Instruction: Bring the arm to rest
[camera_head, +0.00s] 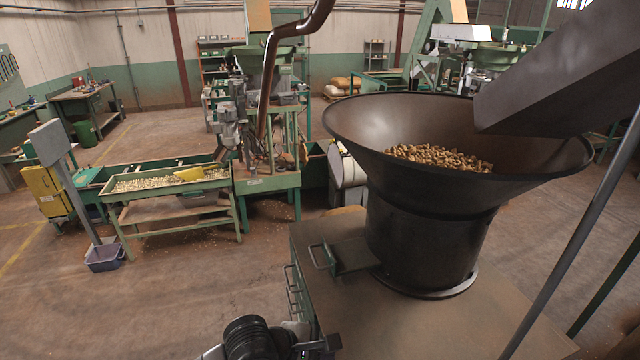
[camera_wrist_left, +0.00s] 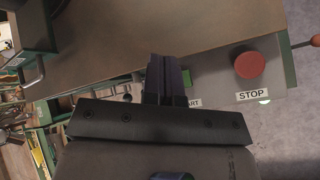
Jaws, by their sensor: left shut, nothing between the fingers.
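My left gripper (camera_head: 325,345) is at the bottom edge of the head view, low beside the hopper's cabinet. In the left wrist view its dark fingers (camera_wrist_left: 167,60) are together with nothing between them. Beyond them is a control panel (camera_wrist_left: 212,72) with a red STOP button (camera_wrist_left: 250,65) to the right of the fingers. A second label, partly hidden, shows only "ART"; the fingers and gripper body cover the area beside it. I cannot tell whether the fingers touch the panel. My right gripper is not in view.
A large black hopper (camera_head: 425,225) holding nuts (camera_head: 440,157) stands on the cabinet top (camera_head: 420,325), under a grey chute (camera_head: 560,75). A green sorting table (camera_head: 180,205) stands at left. Open floor (camera_head: 190,290) lies between.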

